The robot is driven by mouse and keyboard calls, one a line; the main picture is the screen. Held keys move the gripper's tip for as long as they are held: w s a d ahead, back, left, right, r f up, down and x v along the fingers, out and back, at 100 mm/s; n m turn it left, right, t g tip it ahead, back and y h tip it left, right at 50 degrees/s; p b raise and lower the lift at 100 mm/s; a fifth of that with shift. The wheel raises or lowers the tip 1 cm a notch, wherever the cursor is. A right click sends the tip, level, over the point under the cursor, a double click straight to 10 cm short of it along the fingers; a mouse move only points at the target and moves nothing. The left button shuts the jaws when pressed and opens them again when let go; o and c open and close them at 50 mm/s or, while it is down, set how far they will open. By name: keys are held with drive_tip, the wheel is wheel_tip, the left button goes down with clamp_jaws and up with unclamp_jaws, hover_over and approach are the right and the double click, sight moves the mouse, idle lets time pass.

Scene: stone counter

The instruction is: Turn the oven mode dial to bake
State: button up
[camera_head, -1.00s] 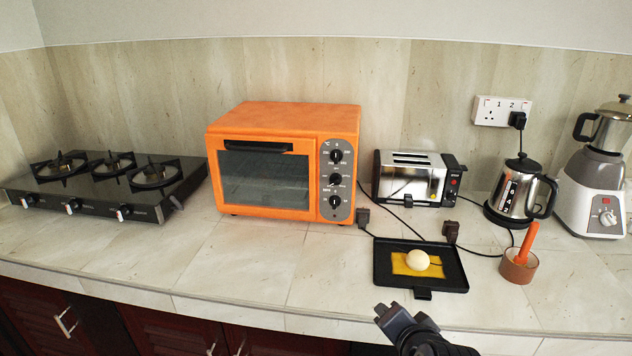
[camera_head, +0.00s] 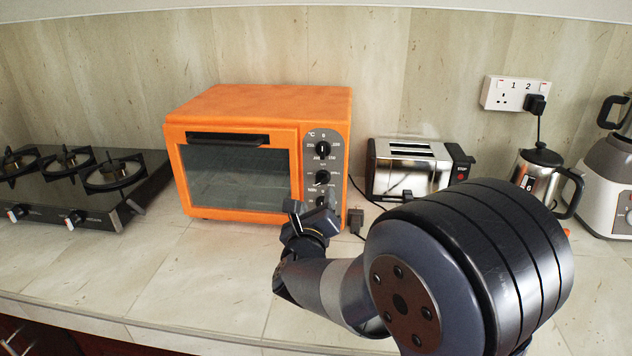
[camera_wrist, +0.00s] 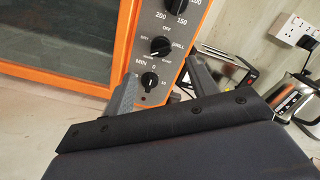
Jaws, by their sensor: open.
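The orange toaster oven (camera_head: 160,160) stands on the counter with its door shut. Its grey control panel on the right holds three black dials in a column. The middle dial (camera_head: 322,177), marked with OFF and GRILL, is the mode dial; it also shows in the wrist view (camera_wrist: 160,46). Its exact setting is too small to read. The lower dial (camera_wrist: 150,79) is marked MIN. My gripper (camera_head: 308,214) is open and empty in front of the panel's lower part. In the wrist view its fingers (camera_wrist: 162,90) straddle the lower dial's area, below the mode dial, apparently touching nothing.
A toaster (camera_head: 405,172) stands right of the oven, with a kettle (camera_head: 540,175) and a blender (camera_head: 610,185) beyond. A gas stove (camera_head: 90,185) is at left. A black plug (camera_head: 356,220) lies by the oven's right corner. My arm hides the right front counter.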

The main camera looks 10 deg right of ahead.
sight(321, 181)
drive_tip(key=p+x, duration=0.1)
drive_tip(key=x, duration=0.8)
drive_tip(key=shift+s+p, duration=0.1)
drive_tip(key=shift+p, duration=0.25)
drive_tip(key=shift+f, duration=0.1)
drive_tip(key=c, duration=1)
